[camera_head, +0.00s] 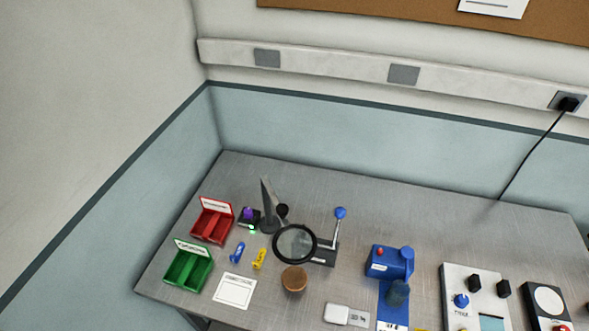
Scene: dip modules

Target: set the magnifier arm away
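The magnifier arm (267,206) stands upright on the left part of the metal workbench, on a dark base. Its round dark-rimmed lens (294,243) hangs low to the front right of the post. The lens overlaps part of a dark block with a blue-knobbed lever (340,214) in this view. Neither of my grippers shows.
A red bin (212,231) and a green bin (182,274) stand at the left edge. Blue (237,252) and yellow (259,259) pieces, a white card (234,290) and a brown round pot (294,280) lie nearby. A blue device (391,262) and a white panel (470,300) stand right. The bench's back strip (400,205) is clear.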

